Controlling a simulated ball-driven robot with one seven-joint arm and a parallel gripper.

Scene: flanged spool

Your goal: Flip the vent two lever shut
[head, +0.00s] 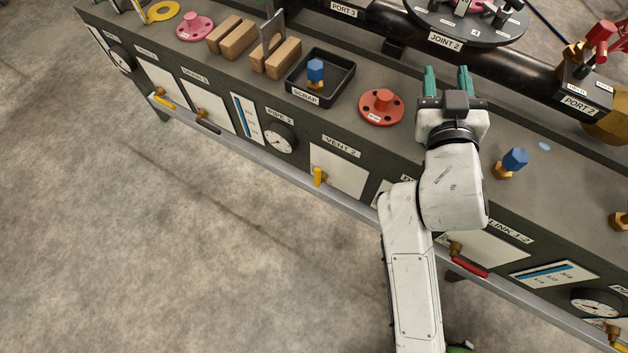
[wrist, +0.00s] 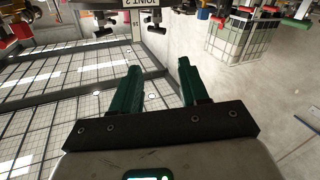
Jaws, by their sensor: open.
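The vent two lever (head: 318,177) is a short yellow handle on a white panel below the VENT 2 label (head: 341,146), on the bench's front face. It looks roughly upright in the head view, at the panel's left edge. My gripper (head: 448,80) is up over the bench top, to the right of and beyond the lever, with its green fingers apart and nothing between them. In the wrist view my gripper (wrist: 159,68) also shows open and empty. The lever does not show in the wrist view.
A metal rail (head: 265,158) runs along the bench front near the lever. A red flange (head: 381,107) and the black SCRAP tray (head: 345,75) sit on the bench top. Open floor lies in front.

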